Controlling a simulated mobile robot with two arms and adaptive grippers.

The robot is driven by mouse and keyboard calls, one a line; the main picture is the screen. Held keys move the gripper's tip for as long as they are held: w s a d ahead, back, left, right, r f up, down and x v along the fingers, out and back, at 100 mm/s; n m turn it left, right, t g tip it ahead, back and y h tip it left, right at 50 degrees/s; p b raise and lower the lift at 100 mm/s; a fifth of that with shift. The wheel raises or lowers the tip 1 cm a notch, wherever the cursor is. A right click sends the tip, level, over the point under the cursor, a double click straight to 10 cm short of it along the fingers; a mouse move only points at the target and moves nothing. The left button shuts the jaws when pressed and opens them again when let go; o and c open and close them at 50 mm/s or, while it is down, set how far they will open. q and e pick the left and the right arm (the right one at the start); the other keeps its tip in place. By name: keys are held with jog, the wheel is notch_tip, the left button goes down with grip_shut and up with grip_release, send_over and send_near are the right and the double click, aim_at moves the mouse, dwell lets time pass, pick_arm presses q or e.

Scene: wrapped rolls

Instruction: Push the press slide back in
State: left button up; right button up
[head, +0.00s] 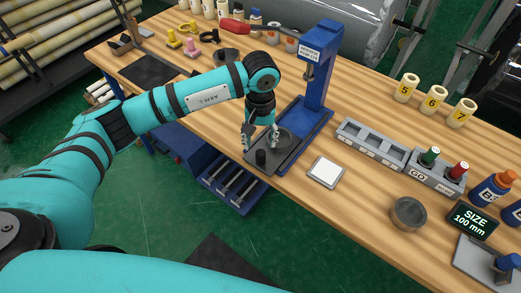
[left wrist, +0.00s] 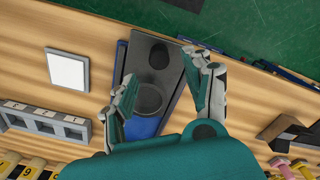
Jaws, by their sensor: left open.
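The blue press (head: 318,70) stands on the bench, its column at the back of a blue base. Its dark grey slide (head: 263,168) sticks out of the base toward the bench's front edge. The slide bears an upright black knob (head: 261,157) near its front end and a round grey ring-like piece (head: 287,137) behind it. My left gripper (head: 260,140) is open, just above the slide. In the left wrist view, my left gripper (left wrist: 160,68) has its fingers on either side of the slide (left wrist: 140,68), with the knob (left wrist: 158,55) ahead; contact is unclear.
A white square pad (head: 325,171) lies right of the press. Beyond it are a grey compartment tray (head: 371,145), a round metal dish (head: 408,214) and a size display (head: 473,219). Blue drawers (head: 231,184) hang below the bench's front edge.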

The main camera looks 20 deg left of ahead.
aim_at(261, 152)
pick_arm(q)
notch_tip(261, 152, down, 6)
jog(key=shift+d+f+p, duration=0.1)
jog(key=shift+p, duration=0.6)
jog(key=shift+f, duration=0.6)
grip_shut()
